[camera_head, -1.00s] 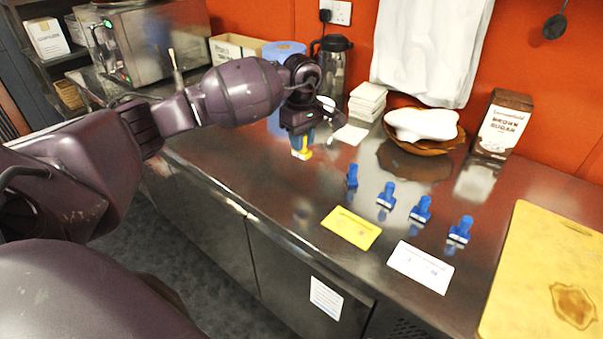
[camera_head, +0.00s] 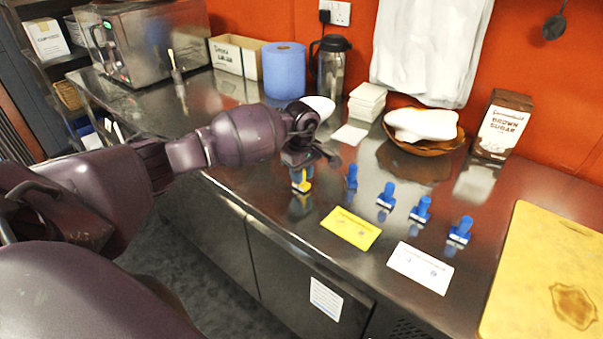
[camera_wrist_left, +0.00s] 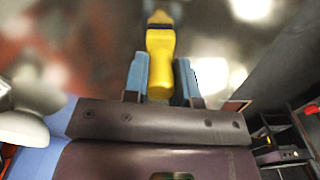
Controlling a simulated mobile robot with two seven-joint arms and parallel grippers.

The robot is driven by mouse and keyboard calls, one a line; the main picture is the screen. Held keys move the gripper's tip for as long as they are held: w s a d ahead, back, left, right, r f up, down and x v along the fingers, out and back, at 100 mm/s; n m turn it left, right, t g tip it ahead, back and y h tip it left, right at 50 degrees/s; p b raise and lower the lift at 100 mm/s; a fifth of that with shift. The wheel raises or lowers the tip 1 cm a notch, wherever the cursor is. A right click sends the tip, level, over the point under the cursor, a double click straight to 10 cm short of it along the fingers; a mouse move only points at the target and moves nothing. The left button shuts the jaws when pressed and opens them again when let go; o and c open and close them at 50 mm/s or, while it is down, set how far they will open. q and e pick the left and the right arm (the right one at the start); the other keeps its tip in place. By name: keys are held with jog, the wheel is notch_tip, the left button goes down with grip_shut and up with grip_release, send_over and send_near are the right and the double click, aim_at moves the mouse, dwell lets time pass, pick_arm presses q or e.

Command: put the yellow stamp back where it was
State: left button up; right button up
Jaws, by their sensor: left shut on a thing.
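The yellow stamp (camera_head: 301,181) is in my left gripper (camera_head: 299,170), at the left end of the row of blue stamps. In the left wrist view the yellow stamp (camera_wrist_left: 160,62) stands between the two blue fingertips of my left gripper (camera_wrist_left: 160,78), which is shut on it. In the head view the stamp's reflection shows below it on the steel counter (camera_head: 290,225); I cannot tell whether its base touches. Blue stamps (camera_head: 387,196) stand upright in a row to its right. A yellow card (camera_head: 351,228) and a white card (camera_head: 420,267) lie in front of the row. My right gripper is not in view.
A yellow cutting board (camera_head: 545,270) lies at the right. Behind stand a wooden bowl (camera_head: 440,148) with a white item, a brown sugar box (camera_head: 503,125), white stacked squares (camera_head: 367,100), a flask (camera_head: 331,70) and a blue roll (camera_head: 284,72). The counter's front edge is close.

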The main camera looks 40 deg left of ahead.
pick_arm(q)
jog(key=shift+f, duration=0.15)
jog(key=o, duration=0.8)
notch_tip(320, 180, up, 12)
jog(key=shift+r, duration=0.2)
jog(key=shift+d, duration=0.1)
dwell(0.5)
